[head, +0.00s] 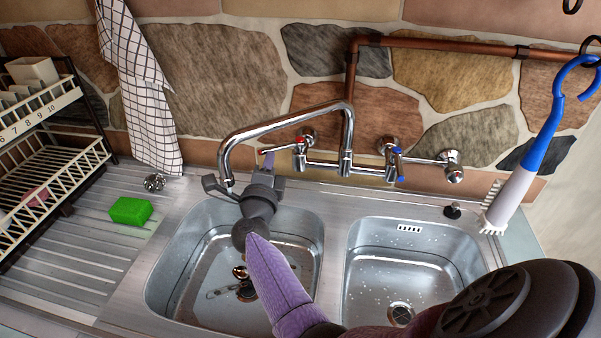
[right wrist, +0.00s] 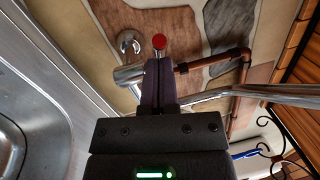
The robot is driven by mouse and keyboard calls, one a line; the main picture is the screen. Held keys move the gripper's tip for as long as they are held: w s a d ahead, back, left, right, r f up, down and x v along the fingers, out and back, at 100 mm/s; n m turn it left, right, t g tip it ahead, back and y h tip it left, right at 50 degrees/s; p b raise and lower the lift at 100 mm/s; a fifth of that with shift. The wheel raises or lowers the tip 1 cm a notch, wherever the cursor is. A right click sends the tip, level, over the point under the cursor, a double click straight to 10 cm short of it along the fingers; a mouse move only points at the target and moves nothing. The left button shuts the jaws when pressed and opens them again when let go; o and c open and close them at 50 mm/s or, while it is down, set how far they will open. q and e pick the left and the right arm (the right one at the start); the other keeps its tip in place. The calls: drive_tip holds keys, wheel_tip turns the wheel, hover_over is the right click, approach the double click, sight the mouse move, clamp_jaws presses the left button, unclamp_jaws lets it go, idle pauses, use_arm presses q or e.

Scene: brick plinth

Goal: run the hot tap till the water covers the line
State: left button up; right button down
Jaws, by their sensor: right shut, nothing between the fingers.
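The hot tap (head: 300,145), marked red, is on the left of the wall mixer, with its lever pointing left. My right gripper (head: 269,160) is shut and empty, its fingertips close to this lever; I cannot tell whether they touch. In the right wrist view the closed fingers (right wrist: 165,83) point at the red end (right wrist: 159,41) of the tap. The chrome spout (head: 238,134) hangs over the left basin (head: 168,268). I see no clear stream below it, though my arm hides part of that space. I cannot make out a line in the basin. My left gripper is out of view.
The cold tap (head: 396,160), marked blue, is to the right. The right basin (head: 400,262) is empty. A green sponge (head: 130,211) and a metal scourer (head: 154,182) lie on the left drainer. A dish rack (head: 45,150), checked towel (head: 140,90) and blue-white brush (head: 530,165) stand or hang around.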

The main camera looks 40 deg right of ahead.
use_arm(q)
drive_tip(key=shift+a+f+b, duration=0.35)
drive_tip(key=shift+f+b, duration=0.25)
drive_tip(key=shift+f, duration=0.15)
use_arm(e)
drive_tip(key=shift+w, duration=1.1)
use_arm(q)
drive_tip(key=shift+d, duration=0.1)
use_arm(e)
drive_tip(key=shift+w, duration=0.1)
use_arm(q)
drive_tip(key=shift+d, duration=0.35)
use_arm(e)
drive_tip(key=shift+a+f, duration=0.1)
